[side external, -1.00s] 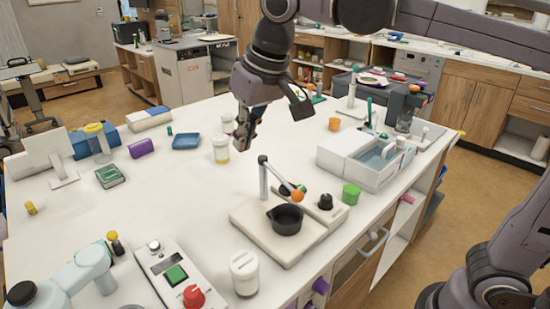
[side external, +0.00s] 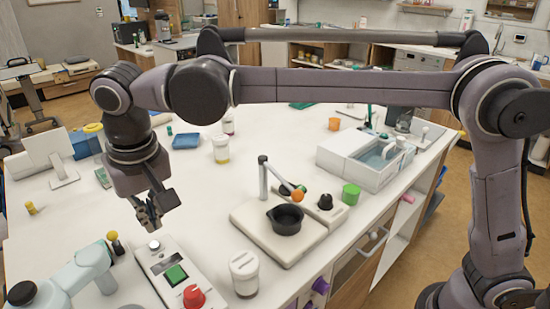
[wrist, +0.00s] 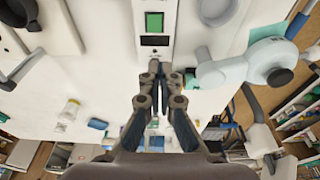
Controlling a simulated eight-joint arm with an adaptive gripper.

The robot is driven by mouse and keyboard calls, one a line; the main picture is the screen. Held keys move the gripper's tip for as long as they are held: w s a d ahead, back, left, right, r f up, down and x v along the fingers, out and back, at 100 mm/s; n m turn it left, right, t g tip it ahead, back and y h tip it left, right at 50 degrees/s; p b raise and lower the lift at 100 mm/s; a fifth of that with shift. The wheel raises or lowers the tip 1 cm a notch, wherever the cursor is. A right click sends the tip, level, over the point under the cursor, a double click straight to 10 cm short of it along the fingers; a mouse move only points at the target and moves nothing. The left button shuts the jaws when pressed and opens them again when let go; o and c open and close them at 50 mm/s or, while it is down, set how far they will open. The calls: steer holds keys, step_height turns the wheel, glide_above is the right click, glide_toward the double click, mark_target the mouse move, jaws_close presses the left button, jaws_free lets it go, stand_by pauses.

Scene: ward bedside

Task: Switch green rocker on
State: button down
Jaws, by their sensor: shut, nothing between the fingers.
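The green rocker (side external: 176,274) is a square green switch on a pale control box (side external: 158,257). The box also has a silver knob (side external: 154,246) at its far end and a red knob (side external: 193,296) at its near end. In the wrist view the green rocker (wrist: 154,22) is at the top, with a dark display (wrist: 155,41) below it. My gripper (side external: 151,225) is above and just beyond the far end of the box. Its closed fingertips (wrist: 155,72) point at the silver knob end, short of the rocker. I cannot tell whether the rocker is on.
A pale teal jointed device (side external: 88,268) stands left of the box. A lidded white jar (side external: 244,272) stands to its right, and a hotplate-like base with a black pot (side external: 285,219) lies further right.

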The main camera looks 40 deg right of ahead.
mark_target(168, 273)
steer(key=shift+f, duration=0.45)
steer(key=w+f, duration=0.1)
steer(key=f, duration=0.8)
steer(key=w+f, duration=0.1)
steer(key=f, duration=0.3)
steer(key=shift+w+f, duration=0.35)
